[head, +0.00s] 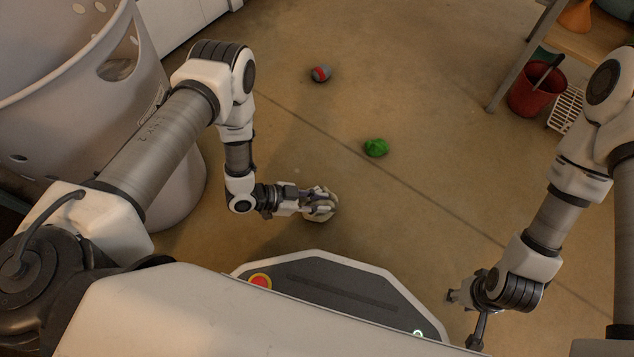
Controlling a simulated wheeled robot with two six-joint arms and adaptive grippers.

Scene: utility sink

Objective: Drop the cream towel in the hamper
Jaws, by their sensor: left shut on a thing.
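The cream towel (321,213) is a small crumpled bundle at the fingers of my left gripper (316,204), in the middle of the head view. The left gripper is shut on it; how far it is above the floor is hard to tell. The hamper (40,120) is a large pale basket with round holes at the far left, beside and partly behind my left arm. Its inside is mostly hidden. My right gripper (469,310) hangs at the lower right, partly hidden by its own wrist; its fingers are not clear.
A green crumpled cloth (375,148) and a grey-red ball-like bundle (320,74) lie on the floor ahead. A red bucket (536,90) and a white slatted basket (567,108) stand by a shelf (590,45) at the upper right. The middle floor is otherwise clear.

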